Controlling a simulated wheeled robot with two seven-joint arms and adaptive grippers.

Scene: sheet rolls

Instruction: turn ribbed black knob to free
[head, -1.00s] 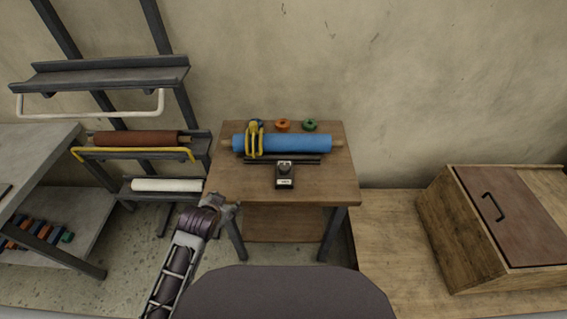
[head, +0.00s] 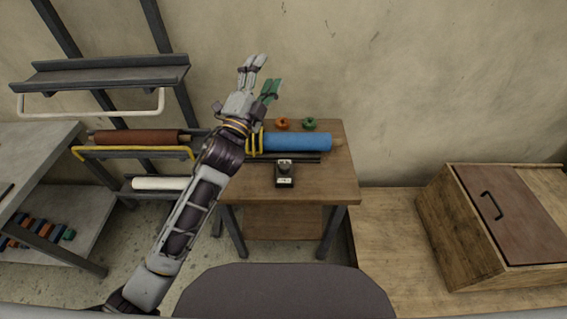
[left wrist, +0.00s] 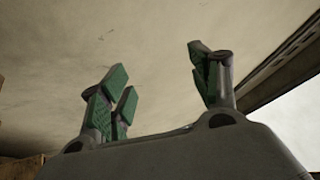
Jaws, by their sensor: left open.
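The black knob (head: 284,163) sits on top of a small dark block with a white label (head: 285,181), at the front middle of the wooden table (head: 325,185). Its ribs are too small to make out. My left gripper (head: 264,75) is open and raised over the back left of the table, its fingers pointing up and away from the knob. In the left wrist view its green-padded fingers (left wrist: 165,90) are spread with nothing between them. My right gripper is not in view.
A blue roll (head: 297,142) lies across the table, with a yellow clamp (head: 256,144) partly behind my arm. Orange (head: 282,124) and green (head: 310,125) rings lie behind it. A rack with a brown roll (head: 135,138) stands left. A wooden box (head: 470,245) stands right.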

